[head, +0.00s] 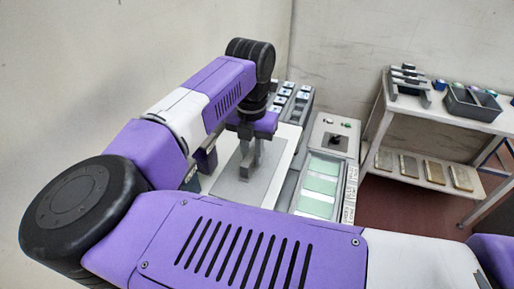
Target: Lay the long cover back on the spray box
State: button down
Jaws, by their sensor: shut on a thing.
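A long grey flat plate, which looks like the cover (229,184), lies below my gripper, framed by a white surface (292,132) that looks like the top of the spray box. My gripper (247,168) points down over the middle of the plate, its fingers shut on the cover's grip. The grip itself is mostly hidden by the fingers. I cannot tell whether the cover rests on the white top or hangs just above it. My arm hides the near end and part of the left side.
To the right of the box are a tray with pale green panels (320,183) and a control box with a black knob (336,140). Several blocks in a grey rack (290,96) stand behind. A shelf table (440,112) with a dark bin (472,103) stands at right. Walls close the back and left.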

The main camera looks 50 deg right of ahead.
aim_at(253, 164)
jog(key=shift+f+b, duration=0.6)
jog(key=shift+f, duration=1.25)
jog(key=shift+f+b, duration=1.15)
jog(key=shift+f, duration=0.1)
jog(key=shift+f+b, duration=0.3)
jog(key=shift+b, duration=0.1)
jog(key=c, duration=1.2)
grip_release()
jog(key=shift+r+b, duration=0.75)
jog(key=shift+r, duration=3.2)
